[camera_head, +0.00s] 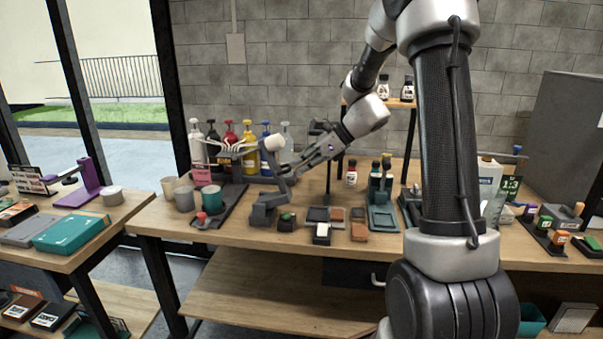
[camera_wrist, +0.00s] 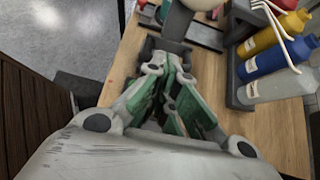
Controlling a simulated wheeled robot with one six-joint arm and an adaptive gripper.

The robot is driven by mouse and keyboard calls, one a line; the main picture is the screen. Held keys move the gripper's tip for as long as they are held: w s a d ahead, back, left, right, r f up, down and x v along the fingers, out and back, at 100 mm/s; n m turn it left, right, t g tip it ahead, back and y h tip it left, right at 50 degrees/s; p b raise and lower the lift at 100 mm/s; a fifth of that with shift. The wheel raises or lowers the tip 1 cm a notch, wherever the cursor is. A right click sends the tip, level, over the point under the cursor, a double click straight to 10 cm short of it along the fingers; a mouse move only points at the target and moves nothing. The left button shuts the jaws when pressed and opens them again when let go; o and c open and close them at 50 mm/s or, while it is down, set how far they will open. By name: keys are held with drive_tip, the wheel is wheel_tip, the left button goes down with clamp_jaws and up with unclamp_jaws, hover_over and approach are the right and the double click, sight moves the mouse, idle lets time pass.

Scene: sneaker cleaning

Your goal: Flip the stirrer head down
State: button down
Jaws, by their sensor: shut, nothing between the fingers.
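The stirrer has a pale rounded head (camera_head: 275,143) with white whisk wires (camera_head: 228,149) reaching out to the left. The head is raised, with the wires above the cups. Its dark stand (camera_head: 264,208) is on the workbench. My gripper (camera_head: 284,171) is shut and empty, close to the right side of the stirrer just below the head. In the wrist view my gripper's green-padded fingers (camera_wrist: 165,68) are together, close to the stirrer's dark upright (camera_wrist: 176,24). Part of the pale head (camera_wrist: 203,4) shows at the top edge. I cannot tell whether the fingers touch the stirrer.
A teal cup (camera_head: 211,198) and a grey cup (camera_head: 184,199) stand below the whisk. Pump bottles (camera_head: 248,147) stand in a row behind, and show close by in the wrist view (camera_wrist: 272,60). Small boxes and brushes (camera_head: 337,216) lie to the right on the workbench (camera_head: 300,243).

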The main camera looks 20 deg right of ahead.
sight(270, 152)
drive_tip(key=w+a+r+g+h, duration=0.1)
drive_tip(key=a, duration=0.1)
drive_tip(key=w+a+r+g+h, duration=0.1)
drive_tip(key=a+h, duration=0.1)
drive_tip(key=a, duration=0.1)
drive_tip(key=w+a+r+h, duration=0.2)
drive_tip(key=shift+a+g, duration=0.2)
drive_tip(key=shift+g, duration=0.2)
drive_tip(key=w+a+f+g+h, duration=0.1)
drive_tip(key=w+a+g+h, duration=0.1)
drive_tip(key=w+a, duration=0.3)
drive_tip(key=shift+w+a+h, duration=0.4)
drive_tip(key=shift+a+h, duration=0.5)
drive_tip(key=shift+a, duration=1.45)
drive_tip(key=shift+d, duration=0.1)
